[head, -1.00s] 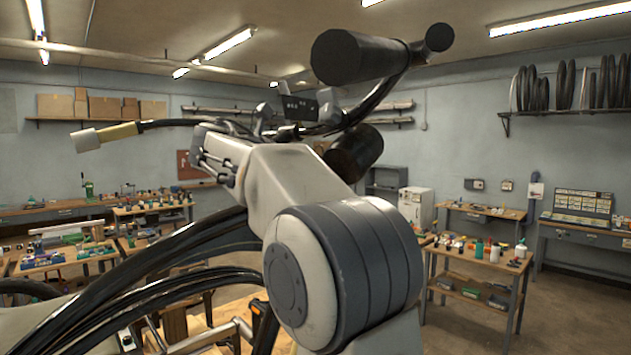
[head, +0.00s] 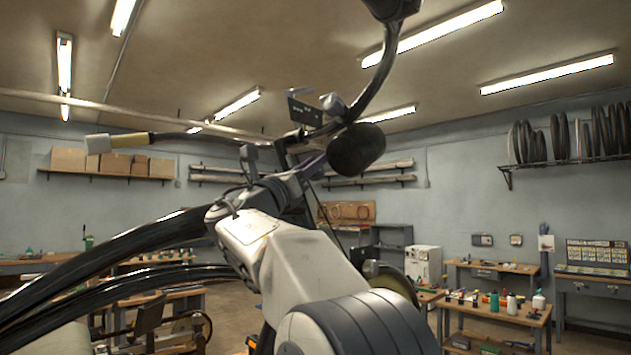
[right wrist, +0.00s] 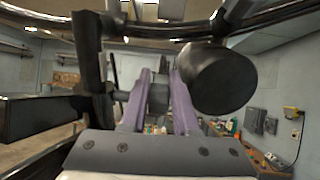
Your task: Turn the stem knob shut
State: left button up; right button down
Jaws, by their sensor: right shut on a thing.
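My right arm rises from the bottom of the head view, and its gripper (head: 308,170) is up at the handlebar, partly hidden by my own wrist. In the right wrist view, the two purple fingers of this gripper (right wrist: 160,98) are shut on a small dark piece (right wrist: 158,98) between them, which seems to be the stem knob. Its shape and turn angle are mostly hidden by the fingers. The dark handlebar (right wrist: 150,30) crosses above the fingers. My left gripper is not in view.
A thick black grip (head: 357,150) is close to the right gripper; it looms large in the right wrist view (right wrist: 222,78). A small dark display (head: 304,111) is above the gripper. A pale bar end (head: 102,143) points left. Workbenches (head: 500,308) stand farther back.

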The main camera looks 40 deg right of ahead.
jog(key=shift+f, duration=0.15)
dwell(0.4)
jog(key=c, duration=0.9)
grip_release()
jog(key=shift+c, duration=0.2)
jog(key=shift+a, duration=0.1)
jog(key=b+v, duration=0.5)
jog(key=v, duration=0.5)
jog(key=shift+f+b, duration=0.25)
jog(key=shift+b, duration=0.05)
